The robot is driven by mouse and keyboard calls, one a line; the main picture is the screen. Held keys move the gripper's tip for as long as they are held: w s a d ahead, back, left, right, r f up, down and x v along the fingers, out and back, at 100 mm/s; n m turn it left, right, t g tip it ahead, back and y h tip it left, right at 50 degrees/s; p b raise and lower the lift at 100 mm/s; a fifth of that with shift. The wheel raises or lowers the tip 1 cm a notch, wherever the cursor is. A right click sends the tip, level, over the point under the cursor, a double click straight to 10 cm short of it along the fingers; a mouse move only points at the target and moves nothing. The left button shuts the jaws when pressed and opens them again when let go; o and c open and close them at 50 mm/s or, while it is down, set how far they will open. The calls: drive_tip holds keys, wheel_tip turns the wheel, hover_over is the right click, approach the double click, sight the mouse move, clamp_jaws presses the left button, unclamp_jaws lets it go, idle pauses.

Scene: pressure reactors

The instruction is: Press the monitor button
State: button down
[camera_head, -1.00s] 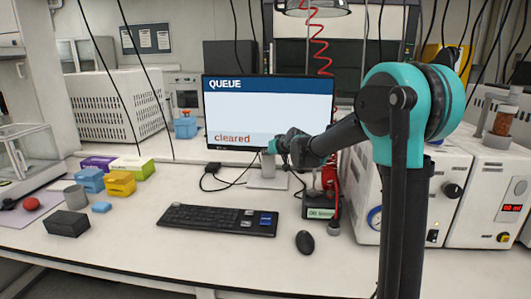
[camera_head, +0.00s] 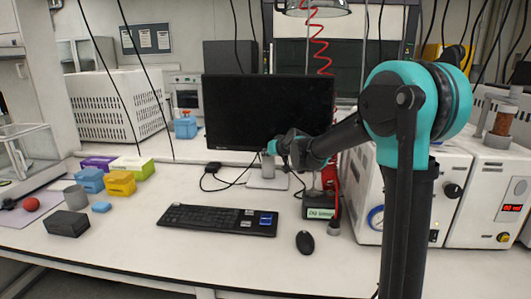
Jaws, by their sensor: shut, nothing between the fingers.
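The monitor (camera_head: 262,105) stands upright at the back middle of the bench, and its screen is black. Its button cannot be made out; the end of my arm covers part of the monitor's lower edge. My gripper (camera_head: 271,148) is small in this view, at the monitor's lower edge right of its middle, in front of the stand. It is shut and holds nothing. I cannot tell whether it touches the monitor.
A black keyboard (camera_head: 217,219) and mouse (camera_head: 304,242) lie in front of the monitor. A small display box (camera_head: 319,206) and white instruments (camera_head: 484,200) stand to the right. Blue and yellow boxes (camera_head: 120,184) stand to the left.

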drive_tip(key=shift+s, duration=0.1)
drive_tip(key=s, duration=0.5)
drive_tip(key=shift+a, duration=0.15)
idle(0.4)
idle(0.5)
